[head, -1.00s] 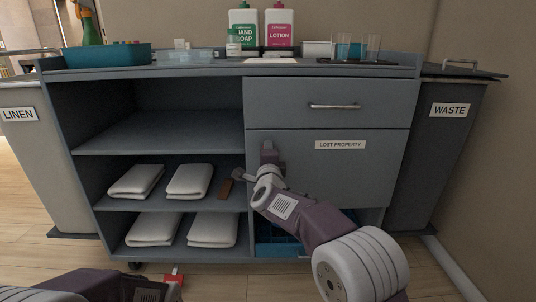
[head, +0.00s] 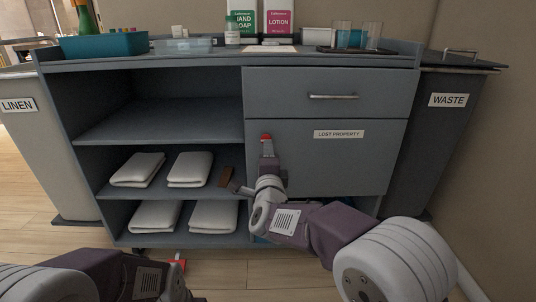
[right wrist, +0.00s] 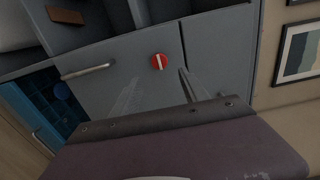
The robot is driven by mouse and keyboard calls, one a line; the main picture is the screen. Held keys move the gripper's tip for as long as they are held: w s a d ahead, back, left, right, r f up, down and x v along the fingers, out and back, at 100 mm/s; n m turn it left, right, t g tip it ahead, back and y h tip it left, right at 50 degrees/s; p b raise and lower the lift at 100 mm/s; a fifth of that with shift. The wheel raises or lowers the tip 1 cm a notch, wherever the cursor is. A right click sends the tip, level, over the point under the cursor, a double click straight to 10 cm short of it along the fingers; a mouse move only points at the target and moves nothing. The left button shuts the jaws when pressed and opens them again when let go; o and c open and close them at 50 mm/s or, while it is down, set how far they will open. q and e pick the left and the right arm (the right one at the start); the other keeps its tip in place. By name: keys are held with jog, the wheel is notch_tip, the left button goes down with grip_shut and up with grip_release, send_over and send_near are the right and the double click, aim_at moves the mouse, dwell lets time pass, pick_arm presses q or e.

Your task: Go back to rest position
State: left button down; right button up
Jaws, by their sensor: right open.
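My right gripper (head: 248,164) is in front of the lost property panel (head: 360,165), beside the shelf opening. In the right wrist view its two fingers (right wrist: 158,92) are spread apart with nothing between them. A red disc with a white bar (right wrist: 158,61) sits on the grey front beyond the fingers; a bar handle (right wrist: 85,72) is to its left. In the head view a red patch (head: 266,138) shows at the upper finger. My left gripper (head: 178,280) is low at the bottom left, its fingers mostly hidden; a red bit shows beside it.
The grey vanity cart (head: 170,90) fills the middle, with folded white towels (head: 190,168) and a brown object (head: 226,176) on its shelves. A linen bin (head: 25,150) stands left and a waste bin (head: 440,140) right. Bottles and glasses stand on top. Wooden floor is clear at front.

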jog(key=shift+s, duration=0.1)
jog(key=s+d+r+g+h+p, duration=0.1)
jog(key=d+r+p, duration=0.3)
jog(key=d+p, duration=0.3)
jog(key=d+r+g+h+p, duration=0.1)
jog(key=d+r+h+p, duration=0.2)
jog(key=d, duration=0.5)
jog(key=s+d+f+n+g+y+p, duration=0.1)
jog(key=s+f+n+g+y+p, duration=0.1)
jog(key=s+f+n+g, duration=1)
jog(key=s+d+f+n+g+y+p, duration=0.1)
jog(key=s+f+n+g+y+p, duration=0.3)
jog(key=s+f, duration=1)
jog(key=s+r+n+h+p, duration=0.1)
jog(key=s+r+p, duration=0.1)
jog(key=r+p, duration=1.6)
jog(key=s+r+t+h+p, duration=0.1)
jog(key=s+r+p, duration=0.1)
jog(key=r+p, duration=1.5)
notch_tip(320, 180, up, 7)
jog(key=shift+f+n+p, duration=0.1)
jog(key=shift+n+p, duration=0.3)
